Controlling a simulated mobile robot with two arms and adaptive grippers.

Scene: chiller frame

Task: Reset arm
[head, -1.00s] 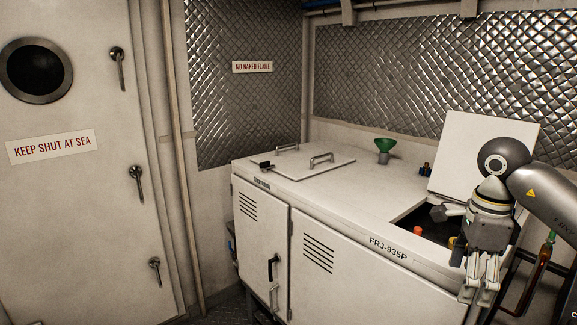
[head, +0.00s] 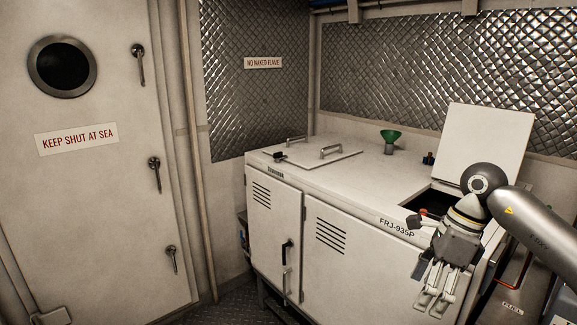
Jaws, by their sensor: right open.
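My right arm comes in from the right in the head view. Its gripper (head: 437,302) points down in front of the chiller's front face, near the right end. The fingers are apart and nothing shows between them. The white chiller (head: 345,222), marked FRJ-935P, stands behind the gripper. Its right hatch lid (head: 484,143) is raised and leans back, and the dark opening (head: 433,199) below it is partly hidden by my arm. My left gripper is not in the view.
A closed hatch lid (head: 300,157) with two handles lies on the chiller top. A white door (head: 85,200) with a round window is at left.

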